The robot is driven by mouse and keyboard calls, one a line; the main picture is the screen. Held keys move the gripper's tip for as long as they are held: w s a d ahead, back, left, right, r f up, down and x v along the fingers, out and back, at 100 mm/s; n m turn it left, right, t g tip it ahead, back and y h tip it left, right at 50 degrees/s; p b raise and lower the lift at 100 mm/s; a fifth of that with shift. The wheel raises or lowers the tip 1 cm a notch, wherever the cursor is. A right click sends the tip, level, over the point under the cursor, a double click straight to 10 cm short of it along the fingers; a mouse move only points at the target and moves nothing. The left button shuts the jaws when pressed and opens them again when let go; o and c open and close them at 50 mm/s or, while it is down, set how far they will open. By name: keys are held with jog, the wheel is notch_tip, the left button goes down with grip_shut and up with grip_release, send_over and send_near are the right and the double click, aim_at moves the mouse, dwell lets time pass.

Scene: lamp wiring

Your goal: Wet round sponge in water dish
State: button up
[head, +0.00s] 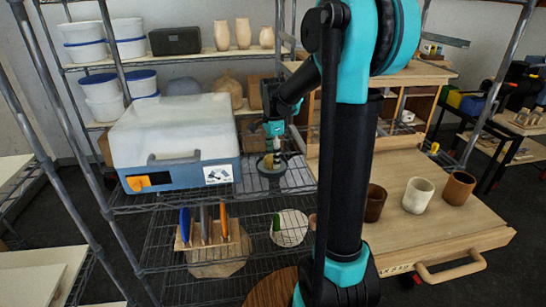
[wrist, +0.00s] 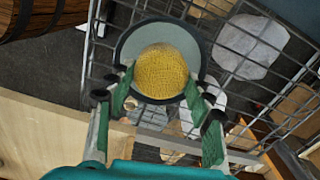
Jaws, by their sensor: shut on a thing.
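The round sponge (wrist: 160,72) is yellow and porous, and sits between the fingertips of my gripper (wrist: 158,84) in the wrist view. My gripper is shut on it. The water dish (wrist: 128,50) is round with a grey rim and shows around and behind the sponge. In the head view the dish (head: 271,169) stands on the wire shelf, right of the blue and white box, with my gripper (head: 273,146) just above it. I cannot tell whether the sponge touches the water or the dish floor.
The blue and white box (head: 180,145) stands close left of the dish. A wooden rack (head: 213,239) with upright tools and a pale round slab (head: 289,228) are on the lower shelf. Several cups, including a white one (head: 417,195), stand on the wooden surface at right.

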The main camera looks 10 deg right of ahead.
jog(key=shift+r, duration=3.5)
